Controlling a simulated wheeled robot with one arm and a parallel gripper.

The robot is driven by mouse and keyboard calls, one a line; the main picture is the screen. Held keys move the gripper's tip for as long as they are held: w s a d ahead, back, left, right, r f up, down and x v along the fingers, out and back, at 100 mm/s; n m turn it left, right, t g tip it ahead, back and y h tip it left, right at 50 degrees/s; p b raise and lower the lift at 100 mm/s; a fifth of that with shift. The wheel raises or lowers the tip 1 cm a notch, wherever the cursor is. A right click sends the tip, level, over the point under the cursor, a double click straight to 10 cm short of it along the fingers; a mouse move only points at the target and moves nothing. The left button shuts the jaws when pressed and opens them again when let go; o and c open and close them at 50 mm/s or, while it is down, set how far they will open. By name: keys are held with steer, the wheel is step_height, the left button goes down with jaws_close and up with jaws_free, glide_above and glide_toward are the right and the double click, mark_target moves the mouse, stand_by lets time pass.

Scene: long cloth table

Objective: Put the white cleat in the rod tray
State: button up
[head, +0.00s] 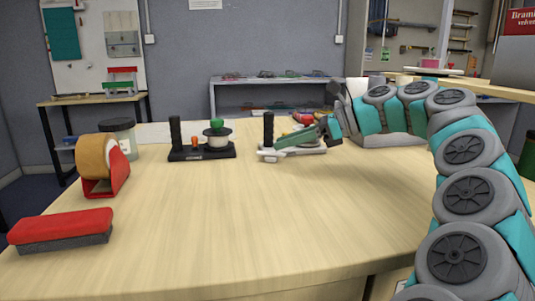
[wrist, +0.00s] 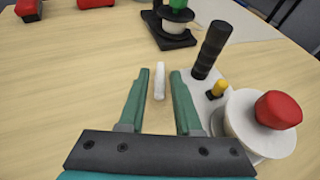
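A small white bar, likely the white cleat (wrist: 159,80), lies between the fingertips in the wrist view, with a gap on both sides. My gripper (wrist: 160,72) has green fingers and is open; in the head view it (head: 283,147) reaches in from the right over the white tray. The white tray (wrist: 203,95) is just right of the fingers and bears an upright black rod, a yellow peg and a white spool with a red knob. A black tray (head: 174,156) with a similar rod, an orange peg and a green-knobbed spool stands left. Which one is the rod tray I cannot tell.
On the left of the table are a tape roll in a red holder (head: 92,188), a lidded jar (head: 124,145) and a red-topped grey block (head: 60,226). The front middle of the table is clear. My arm covers the right side.

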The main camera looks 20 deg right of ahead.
mark_target(259, 151)
steer(key=shift+x, duration=3.15)
steer(key=shift+d+f, duration=0.1)
jaws_close()
